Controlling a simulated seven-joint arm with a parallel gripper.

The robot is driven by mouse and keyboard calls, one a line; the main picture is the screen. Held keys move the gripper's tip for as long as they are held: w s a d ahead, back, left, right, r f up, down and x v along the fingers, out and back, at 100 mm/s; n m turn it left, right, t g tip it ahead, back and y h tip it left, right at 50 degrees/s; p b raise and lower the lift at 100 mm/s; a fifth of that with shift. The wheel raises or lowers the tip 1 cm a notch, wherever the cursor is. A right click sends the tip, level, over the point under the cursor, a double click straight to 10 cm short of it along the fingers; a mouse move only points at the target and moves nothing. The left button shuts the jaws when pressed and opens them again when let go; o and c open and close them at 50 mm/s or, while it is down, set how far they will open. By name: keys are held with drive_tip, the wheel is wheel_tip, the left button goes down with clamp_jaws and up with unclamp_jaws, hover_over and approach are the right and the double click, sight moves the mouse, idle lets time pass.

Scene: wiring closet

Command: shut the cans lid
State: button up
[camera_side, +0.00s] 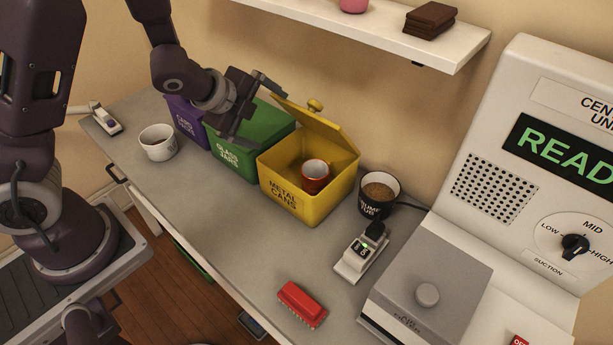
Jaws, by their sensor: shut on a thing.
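The yellow bin labelled "METAL CANS" (283,196) stands on the grey worktop, with a red-brown mug (315,174) inside. Its yellow lid (318,124), with a round knob (315,104), is raised and tilted over the back of the opening, so the inside is in view. My gripper (258,115) is above the green bin, just left of the lid. Its fingers look spread, with one fingertip at the lid's left corner. It is shut on the lid as far as I can judge; the contact is hard to see.
The green "GLASS JARS" bin (240,155) and a purple bin (185,122) stand left of the yellow bin. A dark cup (378,192) stands close on its right. A white shelf (440,47) overhangs behind.

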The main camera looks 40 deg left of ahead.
drive_tip(key=shift+g, duration=0.5)
drive_tip(key=f, duration=0.2)
drive_tip(key=s+f, duration=0.1)
drive_tip(key=f, duration=0.1)
drive_tip(key=shift+d+f, duration=0.1)
drive_tip(key=shift+d, duration=0.1)
wheel_tip(320, 180, up, 8)
drive_tip(key=shift+a+f, duration=0.2)
drive_tip(key=shift+f, duration=0.05)
